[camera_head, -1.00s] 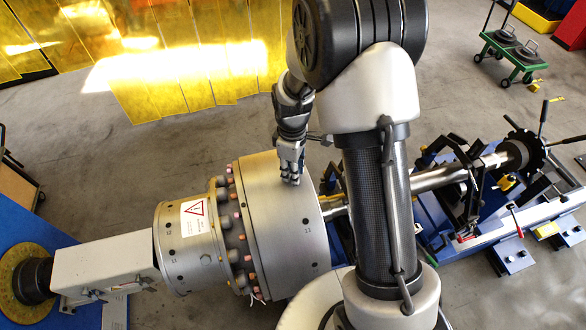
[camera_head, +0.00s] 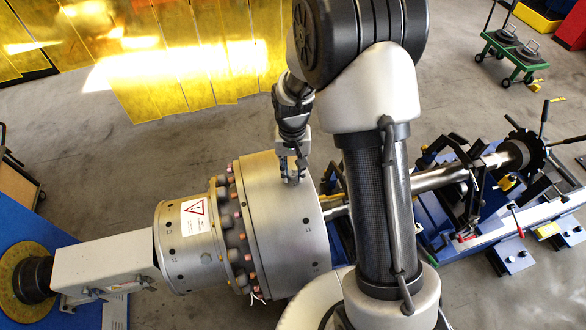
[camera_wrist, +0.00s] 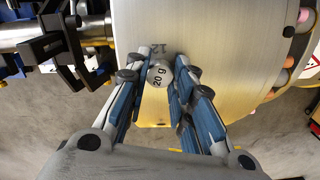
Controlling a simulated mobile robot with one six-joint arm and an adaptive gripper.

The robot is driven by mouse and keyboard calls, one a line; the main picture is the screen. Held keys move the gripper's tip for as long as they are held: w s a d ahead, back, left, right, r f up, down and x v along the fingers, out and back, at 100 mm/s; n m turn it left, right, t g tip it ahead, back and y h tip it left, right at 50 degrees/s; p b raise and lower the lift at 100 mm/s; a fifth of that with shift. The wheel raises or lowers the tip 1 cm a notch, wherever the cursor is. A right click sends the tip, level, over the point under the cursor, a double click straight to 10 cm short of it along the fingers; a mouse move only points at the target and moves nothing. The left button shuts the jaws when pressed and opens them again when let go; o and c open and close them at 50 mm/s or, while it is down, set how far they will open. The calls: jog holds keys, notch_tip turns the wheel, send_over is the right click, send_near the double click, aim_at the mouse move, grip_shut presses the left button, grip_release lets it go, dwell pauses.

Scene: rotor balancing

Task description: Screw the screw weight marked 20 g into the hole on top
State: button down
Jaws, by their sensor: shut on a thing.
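My gripper (camera_head: 293,179) points down at the top of the wide steel rotor drum (camera_head: 285,235). In the wrist view my gripper (camera_wrist: 160,78) is shut on a small grey screw weight (camera_wrist: 159,75) marked "20 g". The screw weight sits against the drum's rim surface, just beside the engraved number 12. The hole under it is hidden, and I cannot tell how deep the screw weight sits. In the head view the screw weight is too small to make out between the fingers.
A narrower flange with a warning label (camera_head: 195,216) and a ring of bolts with coloured caps adjoin the drum at left. A shaft (camera_head: 450,176) runs right to a blue bearing stand. Yellow curtains (camera_head: 180,70) hang behind. A green trolley (camera_head: 512,52) stands far back right.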

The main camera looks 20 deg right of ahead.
jog(key=m, duration=0.8)
jog(key=shift+m, duration=0.4)
jog(key=m, duration=0.7)
jog(key=shift+f+m, duration=0.1)
jog(key=shift+m, duration=0.2)
jog(key=c, duration=1.3)
grip_release()
jog(key=shift+c, duration=0.8)
